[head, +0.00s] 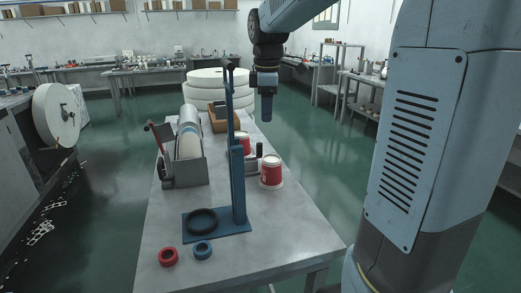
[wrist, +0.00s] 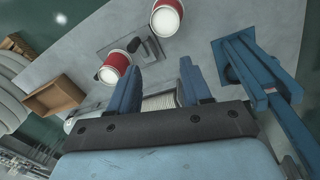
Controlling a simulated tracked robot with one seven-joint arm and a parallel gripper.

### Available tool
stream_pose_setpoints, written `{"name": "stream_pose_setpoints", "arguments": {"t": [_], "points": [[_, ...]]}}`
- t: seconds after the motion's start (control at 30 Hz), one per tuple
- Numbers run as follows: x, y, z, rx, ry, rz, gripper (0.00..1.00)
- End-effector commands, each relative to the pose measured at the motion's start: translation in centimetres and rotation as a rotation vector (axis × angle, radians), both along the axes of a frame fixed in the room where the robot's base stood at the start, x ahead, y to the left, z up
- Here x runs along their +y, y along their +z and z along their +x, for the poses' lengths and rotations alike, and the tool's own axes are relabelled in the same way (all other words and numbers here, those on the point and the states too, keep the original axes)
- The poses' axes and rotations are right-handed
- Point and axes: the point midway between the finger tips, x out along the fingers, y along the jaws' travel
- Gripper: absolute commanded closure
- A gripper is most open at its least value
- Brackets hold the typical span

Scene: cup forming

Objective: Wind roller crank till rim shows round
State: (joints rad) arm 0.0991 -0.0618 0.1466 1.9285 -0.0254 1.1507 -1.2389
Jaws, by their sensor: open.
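My gripper (head: 266,116) hangs above the far right side of the table, apart from everything on it. In the wrist view its two blue fingers (wrist: 160,86) are spread with nothing between them. A red and white cup (head: 271,172) stands at the table's right side, and a second cup (head: 243,143) stands behind, partly hidden by the blue post. Both cups show in the wrist view, one at the top (wrist: 166,17) and one beside the left finger (wrist: 115,66). Between them lies a small grey device (wrist: 125,42) with a dark part; I cannot make out its crank clearly.
A blue stand (head: 238,185) with a tall post and a black ring (head: 202,221) on its base occupies the table's middle. A grey holder (head: 186,168) with pale rolls is left. A red ring (head: 168,257) and blue ring (head: 202,250) lie in front. A brown box (head: 225,118) is behind.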

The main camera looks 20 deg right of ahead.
Motion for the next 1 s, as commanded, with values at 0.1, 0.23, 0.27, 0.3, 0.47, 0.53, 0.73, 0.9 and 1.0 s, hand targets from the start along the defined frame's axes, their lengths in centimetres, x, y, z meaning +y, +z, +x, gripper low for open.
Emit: {"name": "stream_pose_setpoints", "arguments": {"t": [0.1, 0.23, 0.27, 0.3, 0.47, 0.53, 0.73, 0.9, 1.0], "points": [[-0.1, -1.1, 3.3, 0.050, 0.148, -0.008, 0.52], [-0.3, -2.2, 6.0, 0.090, 0.291, -0.009, 0.52], [-0.3, -2.4, 6.5, 0.097, 0.317, -0.008, 0.52], [-0.4, -2.7, 7.1, 0.105, 0.350, -0.007, 0.52], [-0.5, -3.4, 8.5, 0.126, 0.432, -0.003, 0.52], [-0.5, -3.6, 8.7, 0.129, 0.447, -0.002, 0.52], [-0.5, -5.5, 8.8, 0.133, 0.453, -0.002, 0.52], [-0.5, -8.4, 8.7, 0.133, 0.452, -0.002, 0.52], [-0.5, -10.2, 8.8, 0.133, 0.452, -0.002, 0.52]]}}
